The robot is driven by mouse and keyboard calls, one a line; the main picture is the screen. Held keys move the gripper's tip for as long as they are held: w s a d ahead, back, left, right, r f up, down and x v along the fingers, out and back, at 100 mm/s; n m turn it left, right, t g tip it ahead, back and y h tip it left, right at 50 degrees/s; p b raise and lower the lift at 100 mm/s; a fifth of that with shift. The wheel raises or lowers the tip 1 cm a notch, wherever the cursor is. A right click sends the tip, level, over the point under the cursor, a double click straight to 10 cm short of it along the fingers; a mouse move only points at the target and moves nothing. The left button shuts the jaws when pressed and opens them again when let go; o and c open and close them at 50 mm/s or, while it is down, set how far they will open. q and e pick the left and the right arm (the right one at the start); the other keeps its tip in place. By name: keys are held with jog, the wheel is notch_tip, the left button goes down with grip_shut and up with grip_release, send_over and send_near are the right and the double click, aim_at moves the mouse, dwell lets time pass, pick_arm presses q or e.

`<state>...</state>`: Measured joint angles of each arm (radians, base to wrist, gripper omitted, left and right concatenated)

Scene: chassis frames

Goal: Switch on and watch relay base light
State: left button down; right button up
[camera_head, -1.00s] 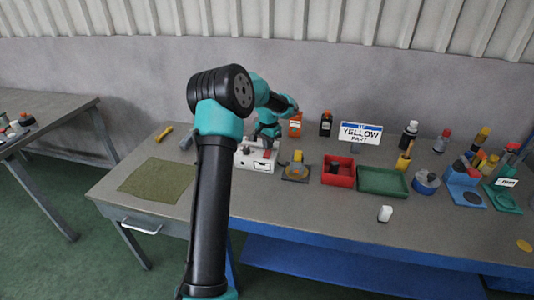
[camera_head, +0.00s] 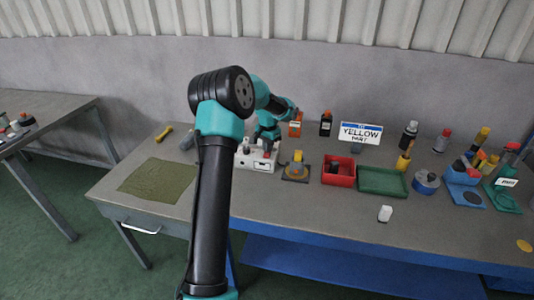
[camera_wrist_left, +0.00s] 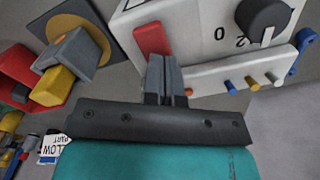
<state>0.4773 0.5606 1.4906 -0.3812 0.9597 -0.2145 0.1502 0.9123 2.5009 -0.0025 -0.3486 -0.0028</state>
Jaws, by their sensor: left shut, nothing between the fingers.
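A white box (camera_head: 255,163) stands on the bench under my left arm. In the left wrist view the white box (camera_wrist_left: 197,40) carries a red switch (camera_wrist_left: 151,38), a black knob (camera_wrist_left: 265,17) beside printed digits, and coloured pegs along one edge. My left gripper (camera_wrist_left: 165,60) is shut and empty. Its fingertips are close to the red switch; I cannot tell whether they touch it. In the head view the left gripper (camera_head: 267,146) is over the box and hides part of its top. No lit lamp is clearly visible. My right gripper is not in view.
Beside the box is a yellow-and-grey fixture (camera_head: 297,168) on a dark plate. Further right are a red bin (camera_head: 338,182), a green tray (camera_head: 383,191), bottles and a blue stand (camera_head: 466,191). A green mat (camera_head: 158,181) lies left. The bench front is mostly clear.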

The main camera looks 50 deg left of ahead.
pick_arm(q)
jog(key=shift+f, duration=0.15)
jog(key=shift+r, duration=3.55)
